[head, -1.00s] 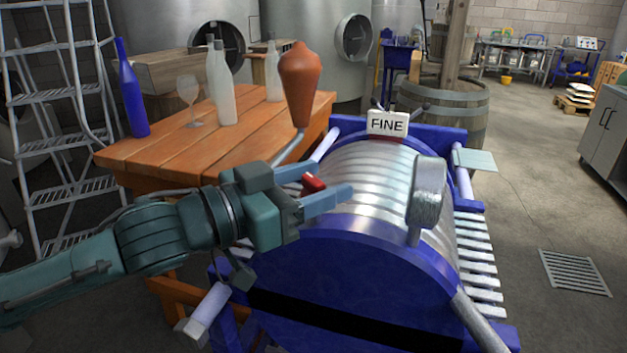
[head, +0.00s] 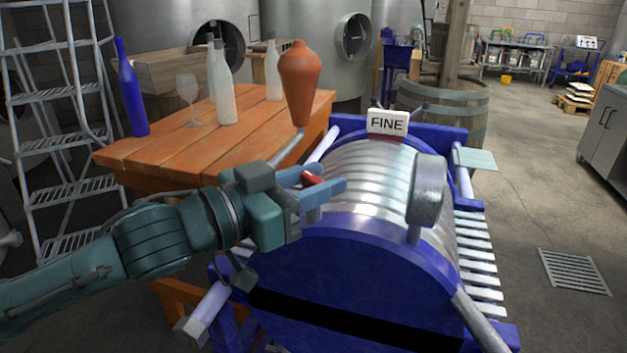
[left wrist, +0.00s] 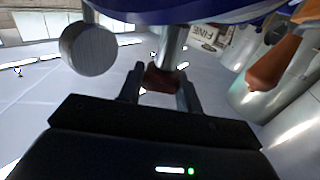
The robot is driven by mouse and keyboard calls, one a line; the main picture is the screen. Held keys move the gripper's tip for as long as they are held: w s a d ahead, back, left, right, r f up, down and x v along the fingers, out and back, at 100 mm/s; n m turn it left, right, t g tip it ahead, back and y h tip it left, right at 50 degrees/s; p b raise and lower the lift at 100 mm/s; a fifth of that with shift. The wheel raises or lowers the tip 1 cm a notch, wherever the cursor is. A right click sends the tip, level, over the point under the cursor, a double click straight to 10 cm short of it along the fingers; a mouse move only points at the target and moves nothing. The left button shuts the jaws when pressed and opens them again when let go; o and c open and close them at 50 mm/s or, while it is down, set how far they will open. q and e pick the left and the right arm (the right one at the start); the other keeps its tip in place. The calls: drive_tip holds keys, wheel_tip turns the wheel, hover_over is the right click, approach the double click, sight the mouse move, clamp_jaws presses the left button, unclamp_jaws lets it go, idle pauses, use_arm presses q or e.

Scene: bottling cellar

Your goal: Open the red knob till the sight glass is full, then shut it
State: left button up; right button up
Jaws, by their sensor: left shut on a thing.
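The red knob (head: 312,179) sits on a short metal stem on the near left side of the blue and silver drum machine (head: 352,268). My left gripper (head: 318,184) is shut on the knob, with one blue finger on each side. In the left wrist view, the dark red knob (left wrist: 162,79) shows between the two fingertips (left wrist: 160,88). A grey round-ended fitting (head: 428,190) stands on the machine to the right of the knob; its round face (left wrist: 88,50) shows plain grey in the left wrist view. I cannot make out a sight glass or its level. My right gripper is not in view.
A white "FINE" sign (head: 387,122) stands on the machine. A wooden table (head: 180,160) holds bottles and a wine glass. Open floor with a grate (head: 574,271) lies at right.

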use_arm(q)
drive_tip(key=shift+s+d+n+t+y, duration=0.15)
drive_tip(key=shift+n+t+y, duration=0.75)
drive_tip(key=shift+n+t, duration=0.15)
drive_tip(key=n+t+y+p, duration=0.1)
drive_tip(key=n+t+y, duration=0.2)
drive_tip(key=shift+r+y, duration=0.1)
drive_tip(key=shift+y, duration=0.3)
drive_tip(key=shift+n+t+y, duration=0.75)
drive_tip(key=shift+n+y, duration=0.3)
drive_tip(key=shift+y, duration=0.65)
drive_tip(key=o, duration=1)
